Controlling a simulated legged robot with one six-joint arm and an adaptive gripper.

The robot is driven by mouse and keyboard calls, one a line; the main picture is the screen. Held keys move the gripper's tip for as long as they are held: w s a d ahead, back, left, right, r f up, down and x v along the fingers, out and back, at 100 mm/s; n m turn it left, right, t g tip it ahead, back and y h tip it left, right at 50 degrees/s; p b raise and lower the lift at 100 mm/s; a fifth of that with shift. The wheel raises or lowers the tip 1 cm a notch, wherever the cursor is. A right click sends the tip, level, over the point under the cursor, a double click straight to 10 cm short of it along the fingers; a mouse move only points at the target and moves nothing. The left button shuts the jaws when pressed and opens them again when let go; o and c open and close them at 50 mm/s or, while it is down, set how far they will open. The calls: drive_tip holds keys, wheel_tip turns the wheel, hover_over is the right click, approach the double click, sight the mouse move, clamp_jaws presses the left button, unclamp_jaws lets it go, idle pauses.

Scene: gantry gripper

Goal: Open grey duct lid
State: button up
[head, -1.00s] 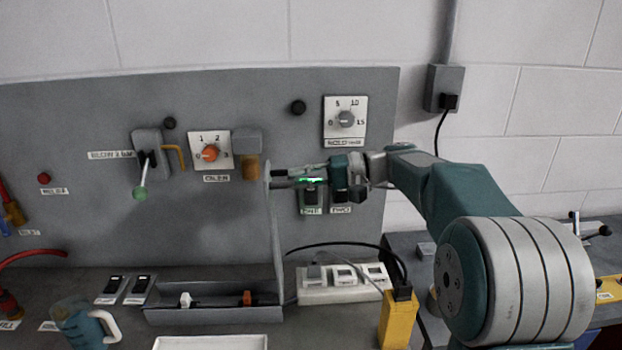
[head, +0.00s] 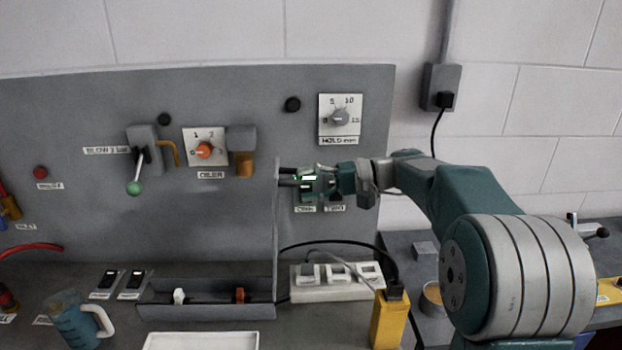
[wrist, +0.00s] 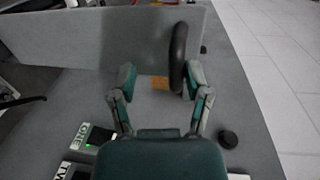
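The grey duct (head: 205,311) is an open trough low on the bench in the head view. Its grey lid (head: 276,225) stands about upright at the trough's right end, seen nearly edge-on. In the wrist view the lid (wrist: 110,40) is a broad grey panel across the top. My gripper (head: 300,178) is by the lid's upper right side. In the wrist view its fingers (wrist: 157,72) are spread apart. A black curved bar (wrist: 179,58) is beside the right fingertip; I cannot tell whether they touch.
White and orange pieces lie in the duct. A lever with a green knob (head: 134,187), an orange dial (head: 204,151) and switches are on the panel behind. A white socket strip (head: 335,284) with cables and a yellow box (head: 389,320) stand to the right.

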drive_tip(key=shift+d+r, duration=0.2)
drive_tip(key=shift+d, duration=0.2)
drive_tip(key=d+r, duration=0.1)
drive_tip(key=d, duration=1)
drive_tip(key=shift+w+d+r, duration=0.15)
drive_tip(key=shift+d, duration=0.25)
